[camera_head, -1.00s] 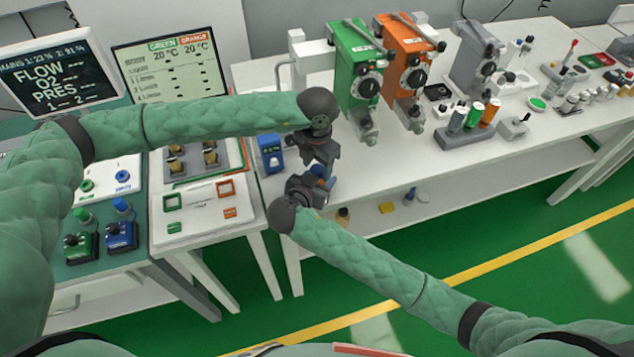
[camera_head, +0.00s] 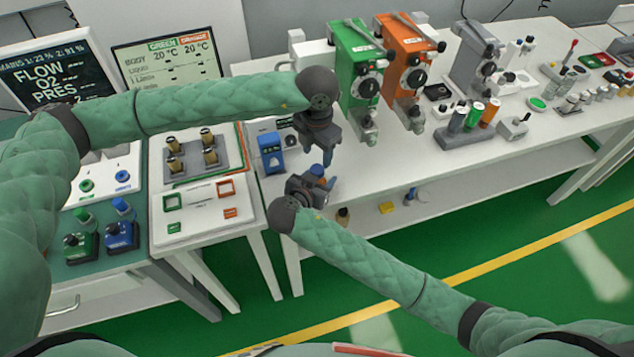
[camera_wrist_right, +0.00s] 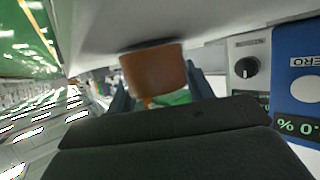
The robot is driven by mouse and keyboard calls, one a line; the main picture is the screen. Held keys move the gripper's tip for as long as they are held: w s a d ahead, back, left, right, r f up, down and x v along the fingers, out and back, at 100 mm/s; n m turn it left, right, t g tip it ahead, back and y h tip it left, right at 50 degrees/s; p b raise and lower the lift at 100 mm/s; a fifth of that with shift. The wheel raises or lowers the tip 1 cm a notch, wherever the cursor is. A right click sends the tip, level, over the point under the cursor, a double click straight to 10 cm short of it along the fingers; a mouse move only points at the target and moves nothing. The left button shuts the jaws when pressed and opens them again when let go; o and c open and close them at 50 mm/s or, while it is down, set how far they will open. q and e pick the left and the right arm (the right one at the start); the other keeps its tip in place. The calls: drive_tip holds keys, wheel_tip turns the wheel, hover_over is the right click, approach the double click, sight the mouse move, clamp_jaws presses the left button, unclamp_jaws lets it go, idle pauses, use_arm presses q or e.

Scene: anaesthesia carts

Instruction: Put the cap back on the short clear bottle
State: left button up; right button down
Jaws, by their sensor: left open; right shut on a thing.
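My right gripper (camera_head: 322,178) is in front of the table's left end, its fingers toward the upper right. In the right wrist view it is shut on an orange-brown round thing (camera_wrist_right: 154,72) with a dark rim; a green patch shows behind it. I cannot tell whether this is a bottle or a cap. A bright blue patch shows at this gripper in the head view. My left gripper (camera_head: 322,152) is open, pointing down just above the right one; its fingertips are hard to make out. I cannot pick out the short clear bottle for sure.
A blue device (camera_head: 271,152) stands left of the grippers. Green (camera_head: 357,80) and orange (camera_head: 404,70) vaporizers stand behind on the white table (camera_head: 400,150). A dark bottle (camera_head: 343,215) and a yellow block (camera_head: 387,208) are on the lower shelf. The table front is mostly clear.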

sight(317, 169)
use_arm(q)
drive_tip(key=r, duration=0.1)
drive_tip(key=r+m, duration=0.1)
drive_tip(key=r, duration=0.1)
drive_tip(key=shift+s+a, duration=0.1)
drive_tip(key=shift+a, duration=0.1)
drive_tip(key=shift+d, duration=0.15)
idle(0.3)
drive_tip(key=shift+f, duration=4)
